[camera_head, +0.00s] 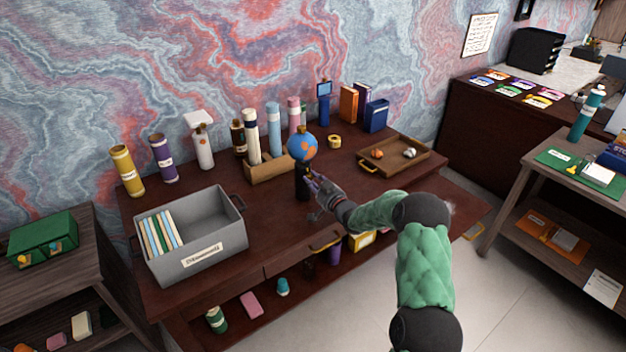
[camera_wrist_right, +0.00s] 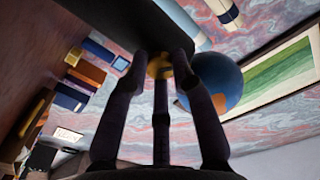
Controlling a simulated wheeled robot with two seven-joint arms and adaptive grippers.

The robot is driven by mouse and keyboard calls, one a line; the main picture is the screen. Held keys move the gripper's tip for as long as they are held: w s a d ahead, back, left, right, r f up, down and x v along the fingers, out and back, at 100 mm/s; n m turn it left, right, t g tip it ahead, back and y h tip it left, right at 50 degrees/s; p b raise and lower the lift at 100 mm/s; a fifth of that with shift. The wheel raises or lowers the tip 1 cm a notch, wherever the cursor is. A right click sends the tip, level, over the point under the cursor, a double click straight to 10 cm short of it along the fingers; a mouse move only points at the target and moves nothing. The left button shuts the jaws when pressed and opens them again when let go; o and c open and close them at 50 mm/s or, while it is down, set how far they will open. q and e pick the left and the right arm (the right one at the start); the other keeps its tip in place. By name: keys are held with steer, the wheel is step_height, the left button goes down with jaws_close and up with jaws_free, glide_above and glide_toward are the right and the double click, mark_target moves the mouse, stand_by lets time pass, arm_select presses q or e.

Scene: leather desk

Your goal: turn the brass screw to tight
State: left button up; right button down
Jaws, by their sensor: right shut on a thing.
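The brass screw (camera_wrist_right: 157,66) shows in the right wrist view as a small yellow knob against a black post (camera_wrist_right: 125,22). My right gripper (camera_wrist_right: 160,68) is shut on the screw, its fingers around it, and they hide much of it. How tight the screw is, I cannot tell. In the head view my right gripper (camera_head: 314,184) is at the right side of the black post (camera_head: 301,188), and the screw is hidden. A blue and orange globe (camera_head: 302,146) sits on top of the post; it also shows in the wrist view (camera_wrist_right: 218,84). My left gripper is not in view.
The dark desk (camera_head: 250,238) carries a grey file box (camera_head: 185,262) at left and a wooden tray (camera_head: 412,165) with small items at right. Several bottles and tubes stand along the back, with books (camera_head: 349,103) behind the tray. The desk around the post's front is clear.

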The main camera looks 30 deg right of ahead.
steer(key=m+p, duration=0.2)
steer(key=m, duration=0.4)
steer(key=shift+r, duration=0.1)
steer(key=m+p, duration=0.1)
steer(key=m, duration=0.4)
steer(key=shift+m+p, duration=0.35)
steer(key=shift+m, duration=0.05)
steer(key=c, duration=1)
jaws_free()
steer(key=s, duration=1.2)
steer(key=shift+d, duration=0.3)
